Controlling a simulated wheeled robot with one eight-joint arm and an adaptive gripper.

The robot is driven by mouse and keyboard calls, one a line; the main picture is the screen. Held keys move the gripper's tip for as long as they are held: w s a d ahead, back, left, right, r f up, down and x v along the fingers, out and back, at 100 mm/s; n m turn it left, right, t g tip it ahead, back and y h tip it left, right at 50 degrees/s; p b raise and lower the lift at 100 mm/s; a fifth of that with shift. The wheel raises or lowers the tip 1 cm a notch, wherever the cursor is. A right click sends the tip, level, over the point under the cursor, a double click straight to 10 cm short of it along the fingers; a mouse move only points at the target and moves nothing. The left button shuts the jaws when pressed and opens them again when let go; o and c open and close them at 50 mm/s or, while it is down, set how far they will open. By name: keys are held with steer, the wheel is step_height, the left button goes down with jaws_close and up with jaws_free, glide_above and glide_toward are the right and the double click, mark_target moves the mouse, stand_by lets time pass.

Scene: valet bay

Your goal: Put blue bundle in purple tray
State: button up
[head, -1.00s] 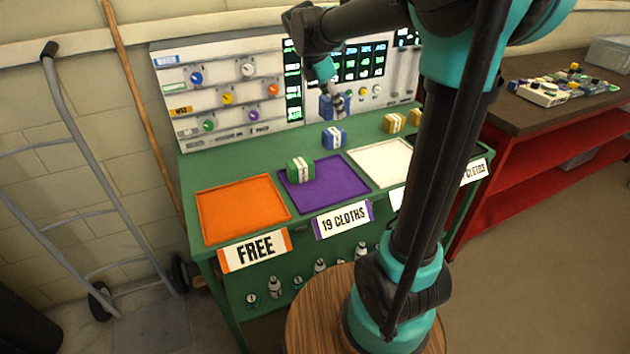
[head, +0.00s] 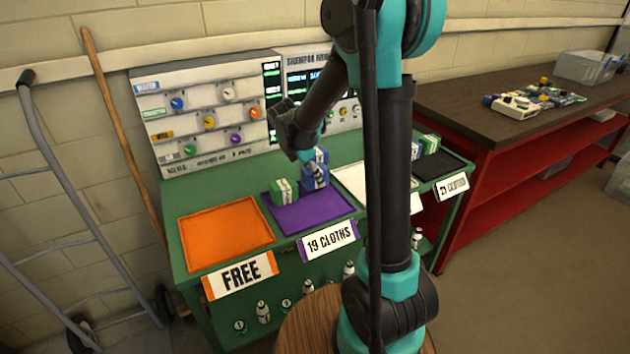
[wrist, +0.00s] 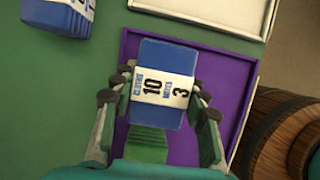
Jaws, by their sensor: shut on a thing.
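The blue bundle (head: 316,181), with a white label reading 10, is clasped between the fingers of my gripper (head: 312,167). In the wrist view the blue bundle (wrist: 166,57) lies between both fingers of my gripper (wrist: 160,85), over the purple tray (wrist: 232,110). The purple tray (head: 318,213), labelled 19 cloths, sits on the green bench. A green bundle (head: 281,192) stands in its left part; in the wrist view this green bundle (wrist: 148,143) is partly hidden below the held one. I cannot tell whether the blue bundle touches the tray.
Another blue bundle (wrist: 55,16) is on the bench behind the trays. An orange tray (head: 226,234) lies left, empty. A white tray (head: 353,182) is to the right, partly hidden by my arm. A black tray (head: 447,166) is farther right. The control panel (head: 205,120) backs the bench.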

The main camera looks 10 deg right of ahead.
steer(key=shift+f, duration=1)
steer(key=o, duration=1.2)
steer(key=shift+f, duration=0.1)
steer(key=shift+o, duration=0.2)
steer(key=v, duration=1.2)
steer(key=s+d+f+m, duration=0.2)
steer(key=s+m, duration=0.1)
steer(key=s+d+f+m+y, duration=0.1)
steer(key=s+d+f+m, duration=0.1)
steer(key=s+m, duration=0.2)
steer(key=s+d+f+m+t+y, duration=0.1)
steer(key=s+d+f+m, duration=0.1)
steer(key=s+m, duration=0.2)
steer(key=shift+d+f, duration=0.1)
steer(key=shift+d, duration=0.25)
steer(key=s+f+m, duration=0.2)
steer(key=s+m, duration=0.1)
steer(key=s+d+f+m+t+y, duration=0.1)
steer(key=s+f+m, duration=0.1)
steer(key=s+m, duration=0.1)
steer(key=s+f+m+y, duration=0.1)
steer(key=s+f+m, duration=0.1)
steer(key=s+m, duration=0.1)
steer(key=shift+s+d+m+t, duration=0.3)
steer(key=shift+m+t, duration=0.1)
steer(key=shift+m, duration=0.4)
